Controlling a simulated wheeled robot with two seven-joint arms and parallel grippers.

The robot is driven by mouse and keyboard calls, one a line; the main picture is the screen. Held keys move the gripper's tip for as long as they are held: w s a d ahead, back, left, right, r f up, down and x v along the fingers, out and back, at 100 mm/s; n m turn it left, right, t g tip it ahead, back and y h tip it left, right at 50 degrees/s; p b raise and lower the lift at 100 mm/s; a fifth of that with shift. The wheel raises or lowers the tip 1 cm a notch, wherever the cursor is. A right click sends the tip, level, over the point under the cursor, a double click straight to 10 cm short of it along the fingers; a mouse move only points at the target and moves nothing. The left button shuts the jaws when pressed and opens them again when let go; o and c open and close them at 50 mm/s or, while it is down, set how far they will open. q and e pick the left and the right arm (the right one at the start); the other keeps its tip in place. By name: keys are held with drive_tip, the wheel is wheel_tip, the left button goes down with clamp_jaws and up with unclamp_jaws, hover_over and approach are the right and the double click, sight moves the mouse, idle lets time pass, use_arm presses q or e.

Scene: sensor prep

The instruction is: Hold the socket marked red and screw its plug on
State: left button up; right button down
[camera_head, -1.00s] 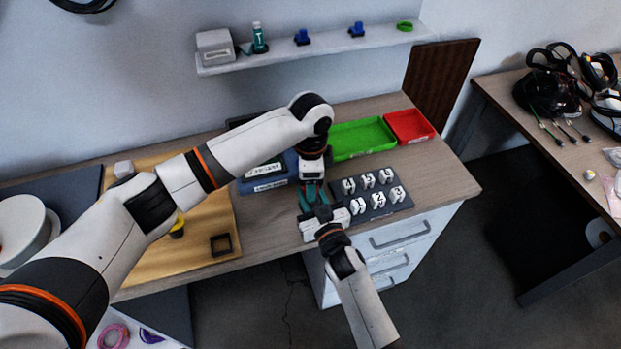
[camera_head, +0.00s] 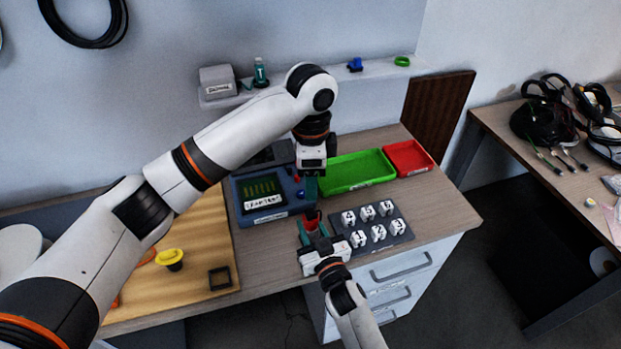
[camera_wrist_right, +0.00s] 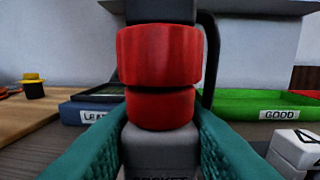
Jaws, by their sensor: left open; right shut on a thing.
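My right gripper (camera_head: 312,236) is shut on the grey socket (camera_wrist_right: 160,150), which is upright between the teal fingers and has a red band (camera_wrist_right: 160,108). The plug's wider red collar (camera_wrist_right: 160,55) sits directly on top of that band, with a dark body (camera_wrist_right: 160,10) above and a black cable looping down at the right. In the head view the red part (camera_head: 311,217) shows small between the right fingers. My left gripper (camera_head: 311,186) is open just above it, pointing down. Its fingers partly overlap in view, and it cannot be made out in the wrist view.
A blue tester (camera_head: 238,190) stands behind and left. Green (camera_head: 352,186) and red (camera_head: 427,172) trays lie behind right. A dark rack (camera_head: 398,240) of numbered white blocks is close at right. A wooden board (camera_head: 205,240) with a yellow piece (camera_head: 170,257) is at left.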

drive_tip(key=c, duration=0.9)
unclamp_jaws()
drive_tip(key=shift+c, duration=0.2)
drive_tip(key=b+v, duration=0.1)
drive_tip(key=v, duration=1.1)
drive_tip(key=shift+f, duration=0.1)
